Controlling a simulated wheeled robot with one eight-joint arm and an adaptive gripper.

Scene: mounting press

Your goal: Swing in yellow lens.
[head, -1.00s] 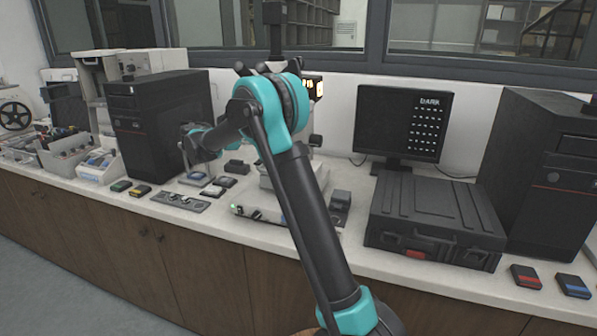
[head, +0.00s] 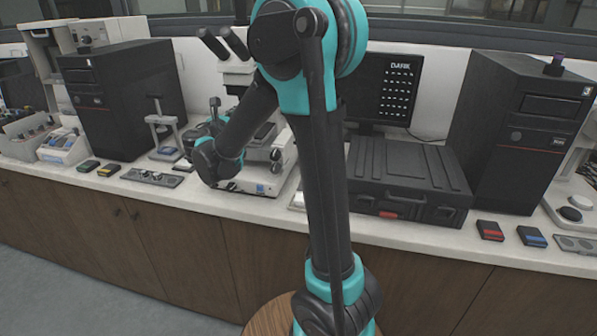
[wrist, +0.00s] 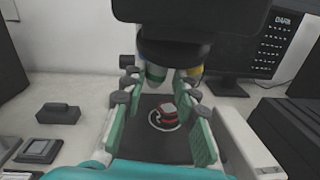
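The microscope (head: 238,75) stands on the bench, partly hidden behind my arm in the head view. In the wrist view its dark nosepiece (wrist: 172,50) hangs at top centre, with objectives below it. The yellow-marked lens (wrist: 194,73) is on the right of the nosepiece, beyond my right fingertip. A blue-marked lens (wrist: 156,73) is on the left. My gripper (wrist: 160,88) is open and empty, its green-padded fingers apart just in front of and below the lenses. Contact with them cannot be told. A small red and black sample (wrist: 169,117) sits on the dark stage (wrist: 150,143) between the fingers.
A monitor reading "DARK" (head: 398,85) and a black case (head: 410,180) stand right of the microscope. A black computer tower (head: 120,95) is on the left. A small dark block (wrist: 58,113) lies left of the stage.

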